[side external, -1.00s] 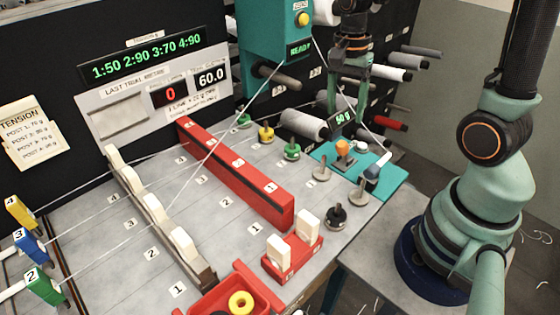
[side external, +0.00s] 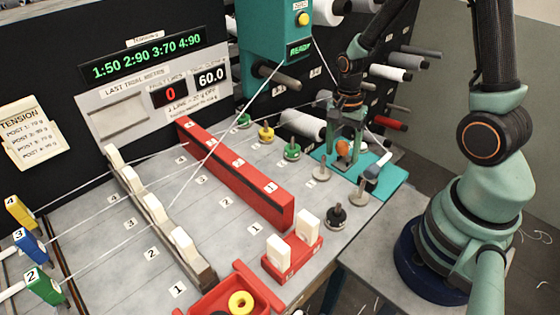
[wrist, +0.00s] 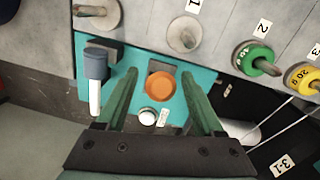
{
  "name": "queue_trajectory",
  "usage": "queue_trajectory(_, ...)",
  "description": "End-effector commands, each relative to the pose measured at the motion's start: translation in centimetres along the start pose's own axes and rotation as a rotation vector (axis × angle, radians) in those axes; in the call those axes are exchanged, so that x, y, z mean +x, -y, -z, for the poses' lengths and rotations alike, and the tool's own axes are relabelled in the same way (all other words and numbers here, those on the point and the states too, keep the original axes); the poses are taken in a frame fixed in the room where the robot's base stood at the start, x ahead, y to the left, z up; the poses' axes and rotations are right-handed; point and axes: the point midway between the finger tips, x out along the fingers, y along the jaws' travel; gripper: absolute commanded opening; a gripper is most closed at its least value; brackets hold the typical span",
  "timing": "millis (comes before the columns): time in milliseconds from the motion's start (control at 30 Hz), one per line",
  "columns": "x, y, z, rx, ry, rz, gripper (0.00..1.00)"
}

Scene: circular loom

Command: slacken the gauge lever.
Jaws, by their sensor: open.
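An orange knob (side external: 342,147) stands on the teal plate (side external: 393,180) at the right of the table. In the wrist view the orange knob (wrist: 160,88) sits between the two fingers of my open gripper (wrist: 160,75), with gaps on both sides. In the side view my gripper (side external: 344,157) is down over the plate, its fingers partly hiding the knob. A grey-blue handle with a white end (wrist: 96,65) lies left of my fingers in the wrist view, apart from them; it also shows in the side view (side external: 378,166). I cannot tell which is the gauge lever.
A white button (wrist: 148,117) is close to the knob. Metal posts (side external: 321,173) and a black-based post (side external: 336,216) stand beside the plate. Green and yellow weights (side external: 266,134) and taut threads are nearby. A long red bar (side external: 235,172) crosses the table.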

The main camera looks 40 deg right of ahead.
Motion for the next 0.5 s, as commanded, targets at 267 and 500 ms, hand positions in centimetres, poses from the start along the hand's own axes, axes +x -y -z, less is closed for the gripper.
queue_trajectory(267, -0.02, 0.01, 0.0, 0.0, 0.0, 0.0, 0.2)
queue_trajectory(500, -0.04, -0.01, -0.02, 0.0, 0.0, -0.001, 0.0)
